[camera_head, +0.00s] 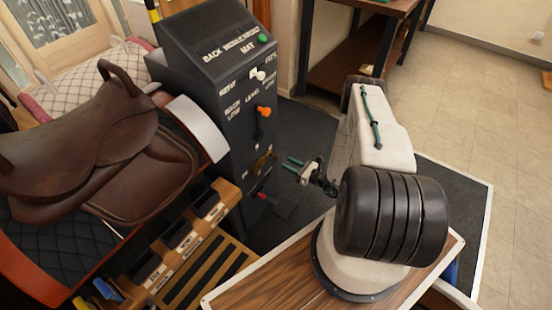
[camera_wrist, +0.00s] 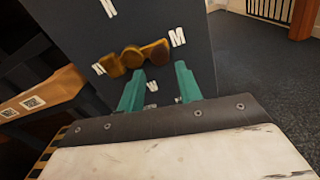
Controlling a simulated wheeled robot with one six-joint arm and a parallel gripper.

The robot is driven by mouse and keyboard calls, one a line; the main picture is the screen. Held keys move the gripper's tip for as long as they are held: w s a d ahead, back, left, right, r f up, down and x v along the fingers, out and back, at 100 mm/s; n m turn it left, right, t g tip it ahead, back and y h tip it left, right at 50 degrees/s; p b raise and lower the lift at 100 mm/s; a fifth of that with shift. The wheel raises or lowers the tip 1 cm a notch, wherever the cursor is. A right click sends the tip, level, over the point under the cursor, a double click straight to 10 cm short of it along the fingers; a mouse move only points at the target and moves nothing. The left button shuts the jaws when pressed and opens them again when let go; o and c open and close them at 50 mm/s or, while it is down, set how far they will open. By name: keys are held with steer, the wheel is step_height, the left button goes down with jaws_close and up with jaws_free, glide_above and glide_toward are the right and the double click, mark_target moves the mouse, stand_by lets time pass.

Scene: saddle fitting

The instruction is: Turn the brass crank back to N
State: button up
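The brass crank (camera_head: 262,162) is on the front of a dark control cabinet, low down, below the orange handle. In the wrist view the crank (camera_wrist: 132,57) lies nearly crosswise, its left end a little lower than its right end. White letters surround it: one above, one right that looks like M, one below like W, and one at the left edge partly hidden. My gripper (camera_head: 292,165) is in front of the panel, to the right of the crank. Its teal fingers are apart and empty in the wrist view (camera_wrist: 160,70), just below the crank's right end. I cannot tell whether they touch it.
The cabinet (camera_head: 216,85) also bears an orange handle (camera_head: 263,111), a white knob (camera_head: 259,75), a green button (camera_head: 263,38) and a red lever (camera_head: 264,196). A brown saddle (camera_head: 90,150) stands left. A wooden rack (camera_head: 185,243) stands in front. Dark floor is open at the right.

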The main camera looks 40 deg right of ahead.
mark_target(278, 159)
steer(key=x, duration=0.7)
steer(key=shift+w, duration=0.2)
steer(key=shift+r, duration=0.1)
steer(key=shift+a, duration=0.1)
jaws_close()
